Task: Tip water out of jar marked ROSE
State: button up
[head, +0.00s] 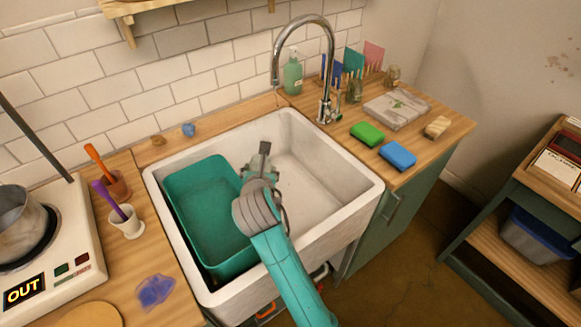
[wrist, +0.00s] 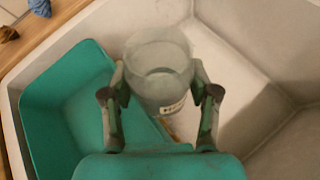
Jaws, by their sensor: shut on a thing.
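A clear glass jar (wrist: 158,88) is between the two fingers of my gripper (wrist: 160,80) in the wrist view, and the fingers are shut on it. I look into its round mouth. A pale label with dark letters shows low on its near side, but I cannot read it. Its contents look greyish; I cannot tell the water level. In the head view my gripper (head: 263,160) is over the white sink (head: 310,165), beside the right edge of the teal basin (head: 205,215). My arm hides most of the jar there.
The teal basin fills the sink's left part; the right part is bare. A curved tap (head: 331,75) stands behind the sink. A green sponge (head: 367,133) and blue sponge (head: 398,154) lie on the right counter. A hotplate with a pot (head: 20,225) stands left.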

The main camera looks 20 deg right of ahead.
jog(key=shift+w+d+f+m+g+y, duration=0.15)
jog(key=shift+d+f+m+g+y, duration=0.15)
jog(key=shift+d+m+y, duration=0.15)
jog(key=f, duration=0.1)
jog(key=d+f+y, duration=0.1)
jog(key=f, duration=0.1)
jog(key=shift+w+d+f+m+g, duration=0.1)
jog(key=shift+w+f+m+g, duration=0.1)
jog(key=shift+f+m+g, duration=0.15)
jog(key=m+g+y, duration=0.1)
jog(key=y, duration=0.1)
jog(key=d+r+m+y, duration=0.1)
jog(key=y, duration=0.1)
jog(key=w+d+r+m+g+y, duration=0.1)
jog(key=m+y, duration=0.1)
jog(key=y, duration=0.1)
jog(key=shift+d+g, duration=0.2)
jog(key=shift+g, duration=0.15)
jog(key=shift+w+d+r+m+y, duration=0.2)
jog(key=shift+d+m+y, duration=0.1)
jog(key=shift+y, duration=0.15)
jog(key=shift+d+r+m+g+y, duration=0.2)
jog(key=shift+r+m+g+y, duration=0.15)
jog(key=shift+y, duration=0.35)
jog(key=shift+p, duration=0.3)
jog(key=shift+w+d+r+m+y, duration=0.15)
jog(key=shift+r+m+y, duration=0.1)
jog(key=shift+m+y, duration=0.3)
